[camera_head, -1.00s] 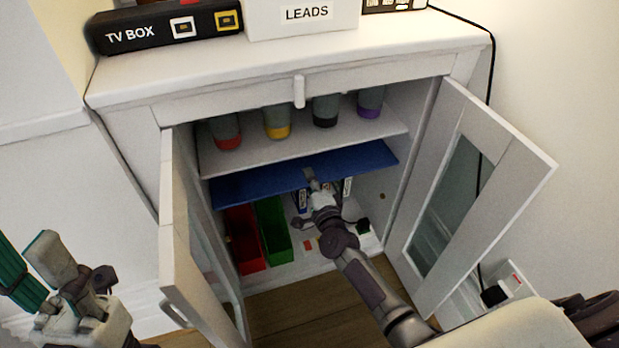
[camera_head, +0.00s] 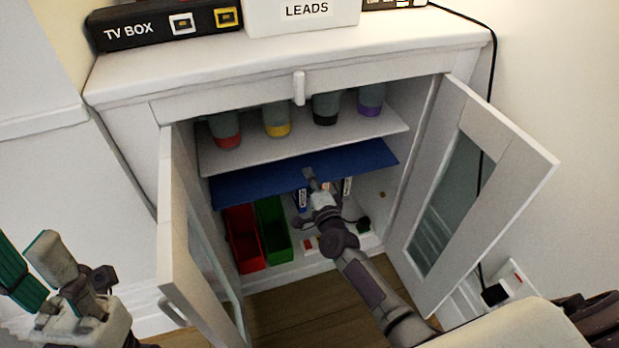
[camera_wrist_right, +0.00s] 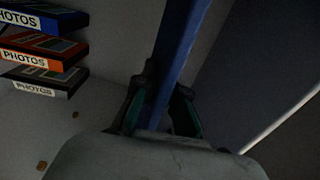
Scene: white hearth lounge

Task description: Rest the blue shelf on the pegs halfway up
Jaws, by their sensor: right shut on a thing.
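The blue shelf (camera_head: 262,179) is inside the open white cabinet, below the white upper shelf (camera_head: 300,140), roughly level from left to right. My right gripper (camera_head: 311,180) is shut on the middle of its front edge. In the right wrist view the blue shelf (camera_wrist_right: 183,50) runs edge-on between the gripper's fingers (camera_wrist_right: 160,105). A small brown dot (camera_head: 382,195) shows on the right inner wall, below the shelf; I cannot tell whether it is a peg. Whether the shelf touches any pegs is hidden. My left gripper (camera_head: 45,275) is open and empty outside, at lower left.
Both doors stand open, the left door (camera_head: 190,250) and the right glazed door (camera_head: 480,190). A red bin (camera_head: 245,238), a green bin (camera_head: 273,230) and photo albums (camera_wrist_right: 40,50) stand below the shelf. Several cups (camera_head: 277,118) are on the upper shelf.

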